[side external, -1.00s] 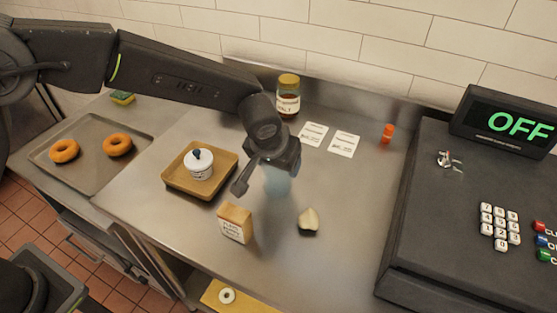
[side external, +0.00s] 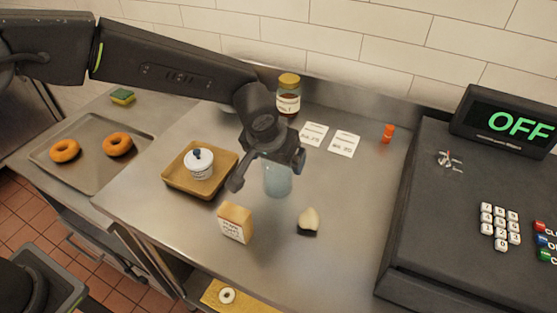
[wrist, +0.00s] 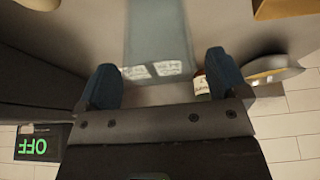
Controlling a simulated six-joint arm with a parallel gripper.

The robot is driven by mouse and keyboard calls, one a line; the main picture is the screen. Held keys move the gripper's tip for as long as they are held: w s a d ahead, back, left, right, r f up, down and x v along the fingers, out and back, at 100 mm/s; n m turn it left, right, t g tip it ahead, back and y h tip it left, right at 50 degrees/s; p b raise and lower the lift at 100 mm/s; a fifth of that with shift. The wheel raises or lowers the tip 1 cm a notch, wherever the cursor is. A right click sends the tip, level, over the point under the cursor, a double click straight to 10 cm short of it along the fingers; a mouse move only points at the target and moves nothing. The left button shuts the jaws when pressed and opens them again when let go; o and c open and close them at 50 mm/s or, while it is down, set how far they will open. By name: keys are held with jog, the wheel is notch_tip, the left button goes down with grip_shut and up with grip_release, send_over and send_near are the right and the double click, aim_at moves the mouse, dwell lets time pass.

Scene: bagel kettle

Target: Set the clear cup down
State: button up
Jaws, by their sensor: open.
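The clear cup (side external: 278,181) is pale, bluish and see-through, and appears to stand upright on the steel counter in the side view. Its upper part is hidden behind my gripper (side external: 268,172). In the wrist view the cup (wrist: 160,40) lies ahead of the gap between my two fingers (wrist: 163,80), and white printed cards show through it. My fingers are spread wide, with a visible gap on either side of the cup. My gripper is open and holds nothing.
A wooden tray (side external: 171,182) with a white lidded pot (side external: 199,165) is left of the cup. A tan carton (side external: 235,223) and a pale wedge-shaped item (side external: 308,220) are in front. A jar (side external: 288,96) and cards (side external: 343,143) are behind. The black register (side external: 460,220) is at right.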

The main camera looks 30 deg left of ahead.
jog(key=v, duration=0.9)
jog(key=shift+r, duration=0.2)
jog(key=s+a+r, duration=0.4)
jog(key=s+a, duration=0.3)
jog(key=a, duration=0.3)
jog(key=s+a+r, duration=0.4)
jog(key=s+a, duration=0.2)
jog(key=a, duration=0.3)
jog(key=s+a+f+t, duration=0.1)
jog(key=s+a, duration=0.3)
jog(key=s, duration=0.5)
jog(key=shift+a+f, duration=0.35)
jog(key=shift+f, duration=0.55)
